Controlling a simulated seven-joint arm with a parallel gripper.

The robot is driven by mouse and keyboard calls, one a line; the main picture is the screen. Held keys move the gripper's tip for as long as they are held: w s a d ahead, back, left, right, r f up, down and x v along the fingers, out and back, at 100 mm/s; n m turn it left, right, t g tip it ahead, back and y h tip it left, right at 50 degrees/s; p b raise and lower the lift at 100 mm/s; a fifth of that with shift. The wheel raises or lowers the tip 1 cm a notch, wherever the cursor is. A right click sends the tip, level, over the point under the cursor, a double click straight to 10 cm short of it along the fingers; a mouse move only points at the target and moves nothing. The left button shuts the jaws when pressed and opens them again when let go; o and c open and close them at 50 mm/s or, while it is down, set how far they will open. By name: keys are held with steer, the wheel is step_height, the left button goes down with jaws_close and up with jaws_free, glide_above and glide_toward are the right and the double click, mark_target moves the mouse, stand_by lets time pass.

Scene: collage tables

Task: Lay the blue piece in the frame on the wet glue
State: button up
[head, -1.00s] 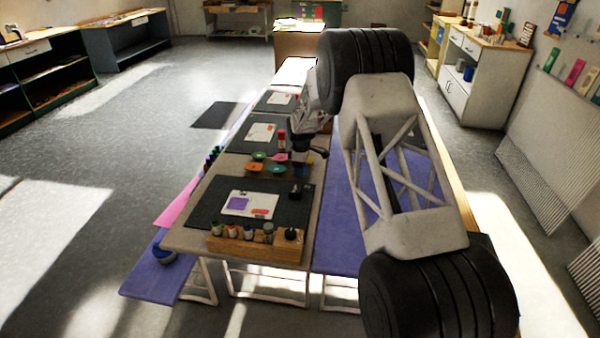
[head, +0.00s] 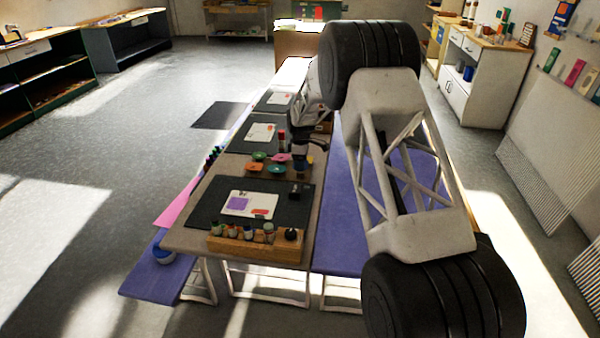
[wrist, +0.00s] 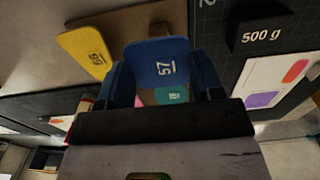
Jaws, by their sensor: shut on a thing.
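The blue piece (wrist: 157,62), marked 57, is between the two fingers of my gripper (wrist: 162,80) in the wrist view, and the fingers are shut on it. In the head view my gripper (head: 302,160) is small and dark above the table's right side, by the coloured pieces. A white card (wrist: 255,78) with a purple piece and a red piece lies right of my gripper in the wrist view. In the head view a white card (head: 238,195) lies on the nearest dark mat (head: 210,200). Wet glue is too small to tell.
A yellow piece (wrist: 85,52) and a teal piece (wrist: 172,94) are near the held piece. A black 500 g weight (wrist: 262,28) stands on the mat. A wooden rack (head: 258,247) with several bottles stands at the table's near edge. More mats with cards lie farther back.

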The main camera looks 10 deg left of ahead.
mark_target(238, 203)
steer(key=shift+r, duration=0.9)
steer(key=shift+a, duration=0.1)
steer(key=shift+s+a+m, duration=0.5)
steer(key=shift+s+a, duration=0.05)
steer(key=shift+a, duration=0.1)
steer(key=s+a+m, duration=0.2)
steer(key=a, duration=0.1)
steer(key=s+a+m, duration=0.5)
steer(key=s+a, duration=0.1)
steer(key=shift+a+m, duration=0.1)
steer(key=shift+m, duration=0.2)
steer(key=s+a+m, duration=0.6)
steer(key=s, duration=0.1)
steer(key=s+a+m, duration=0.3)
steer(key=shift+s+f, duration=0.25)
steer(key=shift+s, duration=0.1)
steer(key=shift+f, duration=0.2)
steer(key=shift+f, duration=2.2)
steer(key=shift+f, duration=0.85)
